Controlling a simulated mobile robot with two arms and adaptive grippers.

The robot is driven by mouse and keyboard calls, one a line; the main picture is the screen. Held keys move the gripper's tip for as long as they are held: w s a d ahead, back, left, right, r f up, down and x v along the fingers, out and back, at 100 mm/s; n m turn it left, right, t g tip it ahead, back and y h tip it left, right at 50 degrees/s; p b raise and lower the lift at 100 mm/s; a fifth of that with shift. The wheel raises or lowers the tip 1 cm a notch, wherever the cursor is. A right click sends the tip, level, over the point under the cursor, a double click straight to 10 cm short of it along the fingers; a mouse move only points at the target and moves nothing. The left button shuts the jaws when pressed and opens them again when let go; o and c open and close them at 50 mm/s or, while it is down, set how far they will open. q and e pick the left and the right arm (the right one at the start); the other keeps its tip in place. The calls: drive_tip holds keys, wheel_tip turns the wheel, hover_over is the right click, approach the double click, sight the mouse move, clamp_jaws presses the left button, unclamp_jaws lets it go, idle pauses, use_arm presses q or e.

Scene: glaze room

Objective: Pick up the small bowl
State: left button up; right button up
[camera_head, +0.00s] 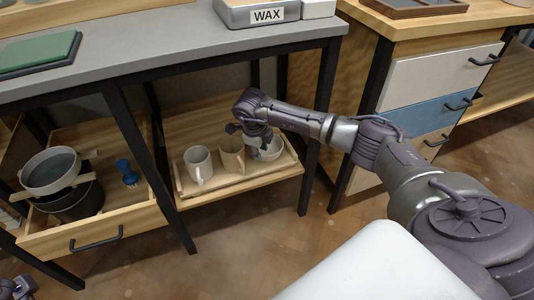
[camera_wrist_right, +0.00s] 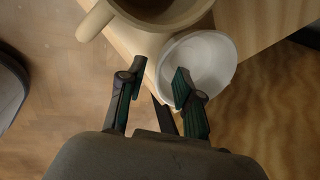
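The small white bowl (camera_head: 268,151) stands at the right end of a wooden tray (camera_head: 222,184) on the low shelf. It also shows in the right wrist view (camera_wrist_right: 212,62), empty inside. My right gripper (camera_head: 247,132) reaches in over the bowl's left side and hides part of it. In the wrist view my right gripper (camera_wrist_right: 159,75) is open, one finger over the bowl's inside and the other outside its rim; contact cannot be told. Part of my left gripper (camera_head: 17,288) shows at the bottom left corner, too cut off to read.
A beige mug (camera_head: 231,155) stands close left of the bowl, and a white mug (camera_head: 198,164) further left. The grey tabletop (camera_head: 160,50) and a black table leg (camera_head: 318,130) bound the shelf. An open drawer (camera_head: 150,218) juts out at left.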

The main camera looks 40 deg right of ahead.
drive_tip(key=b+x, duration=0.1)
drive_tip(key=x, duration=0.2)
drive_tip(key=shift+f, duration=0.1)
clamp_jaws()
